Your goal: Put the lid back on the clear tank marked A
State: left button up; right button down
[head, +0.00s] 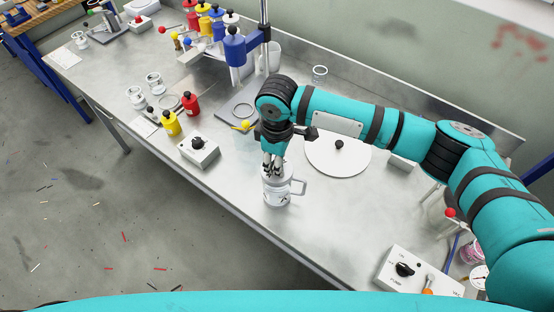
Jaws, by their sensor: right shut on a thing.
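My right gripper (272,172) points down at the top of a clear jug (278,195) with a handle on its right and a dark marking on its front. It is shut on the jug near the rim; the fingers partly hide the rim. A round white disc like a lid (335,164), with a black knob, lies right of the gripper, partly behind my right arm. The jug's marking is too small to read, and I cannot make out a tank clearly marked A. My left gripper is out of view.
A white control box (198,152) with a black knob stands left of the jug. Another box (405,272) is at the lower right. Yellow and red bottles (190,104) and a blue-armed stand (235,47) are further back. The bench front near the jug is clear.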

jog(key=shift+p, duration=0.45)
dwell(0.5)
dwell(0.3)
jog(key=c, duration=0.6)
grip_release()
jog(key=shift+c, duration=0.2)
notch_tip(320, 180, up, 3)
jog(key=p, duration=0.3)
jog(key=shift+f, duration=0.15)
jog(key=shift+r+p, duration=0.75)
jog(key=shift+r, duration=1.35)
